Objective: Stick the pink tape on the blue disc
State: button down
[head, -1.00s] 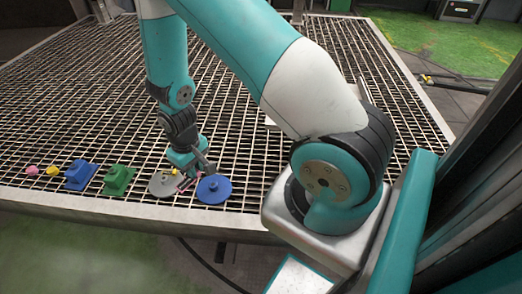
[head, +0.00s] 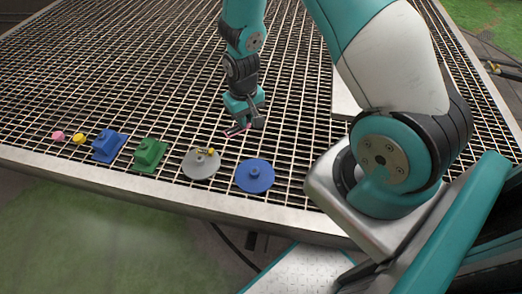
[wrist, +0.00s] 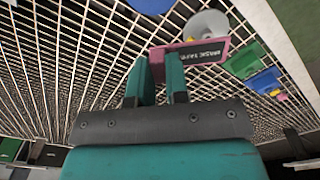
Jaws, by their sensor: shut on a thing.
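My gripper (head: 243,126) is shut on the pink tape (wrist: 202,53), a flat pink piece with a dark lettered label. A thin pink edge of the tape (head: 236,132) shows at the fingertips in the head view. The blue disc (head: 255,177), with a raised hub, lies on the grating near its front edge; part of it shows at the top of the wrist view (wrist: 150,5). The gripper and tape are behind the blue disc in the head view, apart from it.
A grey disc (head: 200,168) with a small yellow piece (head: 211,152) lies left of the blue disc. Further left are a green block (head: 150,155), a blue block (head: 108,147), a yellow piece (head: 79,139) and a pink piece (head: 58,136). The grating behind is clear.

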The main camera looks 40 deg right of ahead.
aim_at(264, 164)
jog(key=d+f+m+b, duration=0.3)
jog(key=f+b, duration=0.7)
jog(key=b, duration=0.1)
jog(key=w+d+f+m+b, duration=0.1)
jog(key=d+f+m+b, duration=0.1)
jog(key=f+b, duration=0.8)
jog(key=d+f+m+b, duration=0.3)
jog(key=f+b, duration=0.7)
jog(key=b, duration=0.4)
jog(key=shift+w+d+f+m, duration=0.2)
jog(key=shift+d+f+m, duration=0.05)
jog(key=shift+d+m, duration=0.05)
jog(key=shift+f, duration=0.55)
jog(key=c, duration=1.2)
grip_release()
jog(key=shift+o, duration=0.8)
jog(key=shift+r, duration=0.15)
